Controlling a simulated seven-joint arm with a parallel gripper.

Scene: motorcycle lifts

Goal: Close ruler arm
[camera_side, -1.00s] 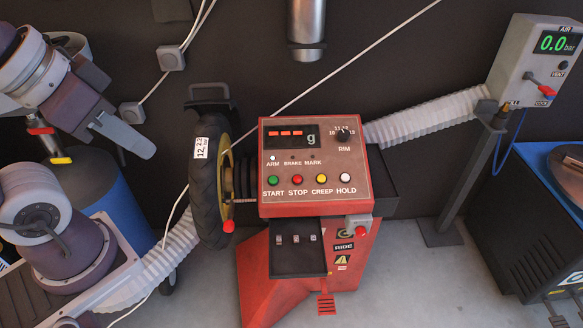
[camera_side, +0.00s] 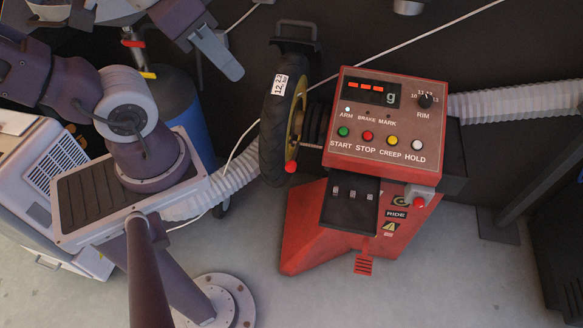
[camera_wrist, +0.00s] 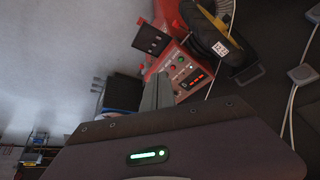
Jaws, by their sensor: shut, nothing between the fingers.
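The red wheel balancer (camera_side: 400,120) stands right of centre in the side view, with a lit display and coloured buttons. A black tyre (camera_side: 278,125) with a yellow rim stands upright at its left. A red knob (camera_side: 291,167) sits beside the tyre's lower right, seemingly the end of the ruler arm; the rest of that arm is hard to make out. My gripper (camera_side: 222,58) is shut and empty, up and left of the tyre and apart from it. In the wrist view my grey fingers (camera_wrist: 157,92) overlap the balancer in the picture; the ruler arm is not clear there.
A blue cylinder (camera_side: 178,105) stands behind my arm. A white cable (camera_side: 248,145) and a ribbed white hose (camera_side: 235,182) run left of the tyre. A black shelf (camera_side: 350,205) juts from the balancer's front. The grey floor in front is clear.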

